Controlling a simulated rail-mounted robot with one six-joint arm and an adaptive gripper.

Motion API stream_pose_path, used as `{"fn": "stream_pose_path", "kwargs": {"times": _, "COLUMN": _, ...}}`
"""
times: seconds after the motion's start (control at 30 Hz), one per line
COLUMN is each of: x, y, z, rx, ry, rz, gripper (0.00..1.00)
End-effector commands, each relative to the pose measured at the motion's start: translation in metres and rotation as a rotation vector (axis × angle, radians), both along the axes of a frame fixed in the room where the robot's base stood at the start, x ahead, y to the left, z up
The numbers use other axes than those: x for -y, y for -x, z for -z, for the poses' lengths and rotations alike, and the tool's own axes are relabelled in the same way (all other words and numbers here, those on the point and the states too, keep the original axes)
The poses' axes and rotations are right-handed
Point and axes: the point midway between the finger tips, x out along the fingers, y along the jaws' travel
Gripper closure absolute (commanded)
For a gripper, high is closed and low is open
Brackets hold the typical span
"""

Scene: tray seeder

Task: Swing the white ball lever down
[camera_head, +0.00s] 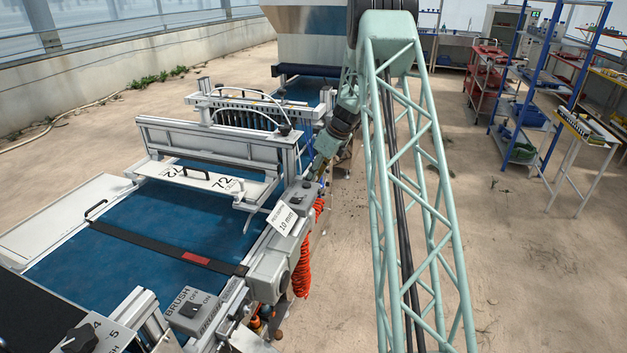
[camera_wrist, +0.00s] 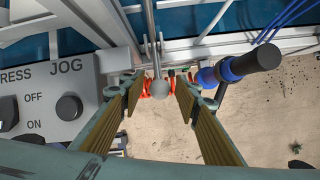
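In the wrist view a pale grey-white ball (camera_wrist: 158,88) sits at the end of a thin metal lever rod (camera_wrist: 151,35) that runs up toward the machine. My gripper (camera_wrist: 159,80) is open, with one tan-padded finger on each side of the ball. Gaps show between the ball and both fingers, so it is not gripped. How deep the ball lies between the fingers is hard to tell. In the head view my gripper (camera_head: 316,172) is at the right side of the seeder, beside a grey control box; the ball cannot be made out there.
A control box (camera_wrist: 45,95) with PRESS and JOG knobs is close left of my gripper. A black-and-blue cylindrical fitting (camera_wrist: 240,67) is close on the right. An orange coiled hose (camera_head: 302,265) hangs below the machine's side.

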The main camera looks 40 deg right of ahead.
Motion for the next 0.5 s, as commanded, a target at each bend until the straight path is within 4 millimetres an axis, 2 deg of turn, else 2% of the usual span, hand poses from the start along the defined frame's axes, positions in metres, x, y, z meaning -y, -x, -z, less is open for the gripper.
{"fn": "stream_pose_path", "kwargs": {"times": 0.2, "x": -0.0001, "y": 0.0000, "z": -0.0001, "rx": 0.000, "ry": 0.000, "rz": 0.000, "gripper": 0.72}}
{"fn": "stream_pose_path", "kwargs": {"times": 0.5, "x": -0.0002, "y": 0.0001, "z": 0.0000, "rx": 0.000, "ry": 0.000, "rz": 0.000, "gripper": 0.99}}
